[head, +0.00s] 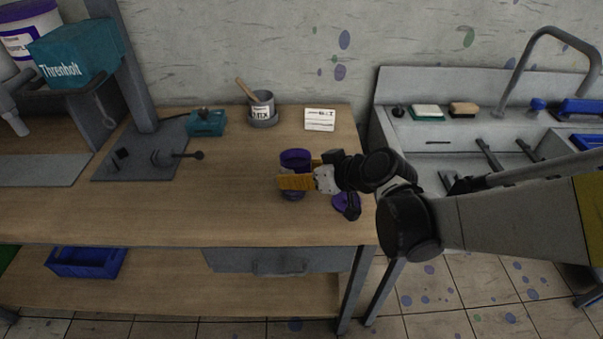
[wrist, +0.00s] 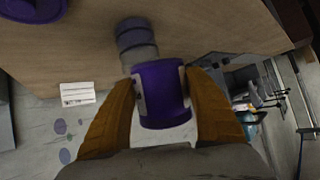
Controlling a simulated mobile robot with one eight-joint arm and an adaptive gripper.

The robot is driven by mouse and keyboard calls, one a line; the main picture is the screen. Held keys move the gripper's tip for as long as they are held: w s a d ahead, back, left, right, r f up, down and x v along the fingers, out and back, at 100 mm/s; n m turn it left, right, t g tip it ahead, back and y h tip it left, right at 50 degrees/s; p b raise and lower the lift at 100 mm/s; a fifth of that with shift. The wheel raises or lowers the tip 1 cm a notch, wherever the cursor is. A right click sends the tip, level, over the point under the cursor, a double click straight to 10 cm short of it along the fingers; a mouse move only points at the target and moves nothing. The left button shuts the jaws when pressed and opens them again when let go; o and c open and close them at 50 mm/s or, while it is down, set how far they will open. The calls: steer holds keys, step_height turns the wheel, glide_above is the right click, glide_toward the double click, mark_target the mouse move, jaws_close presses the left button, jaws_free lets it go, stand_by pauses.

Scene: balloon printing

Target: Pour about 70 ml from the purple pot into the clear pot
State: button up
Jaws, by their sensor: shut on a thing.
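The purple pot (head: 296,157) is between the orange fingers of my gripper (head: 297,182), over the right part of the workbench. It looks about upright in the head view. In the wrist view the purple pot (wrist: 161,94) fills the gap between both fingers (wrist: 160,100), and pale label edges show. Its contents cannot be seen. A grey pot (head: 262,112) marked MIX, with a wooden stick in it, stands behind; I cannot tell whether it is the clear pot. A banded grey shape (wrist: 137,40) shows beyond the held pot; I cannot tell what it is.
A purple lid (head: 344,203) lies right of my gripper near the bench's right edge. A white card (head: 320,120) is at the back. A teal device (head: 206,123) and a dark stand plate (head: 135,165) are left. The sink (head: 470,150) is right. The bench's front middle is clear.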

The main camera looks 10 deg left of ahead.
stand_by(0.3)
steer(key=shift+w+a+r+n+t+y+b, duration=0.1)
steer(key=shift+w+r+n+t+y+b, duration=0.15)
steer(key=shift+t+y+b, duration=0.45)
steer(key=shift+r+b, duration=0.15)
steer(key=shift+b, duration=0.2)
steer(key=shift+w+a+r+t, duration=0.1)
steer(key=shift+w+r+t, duration=0.05)
steer(key=shift+r+t, duration=0.15)
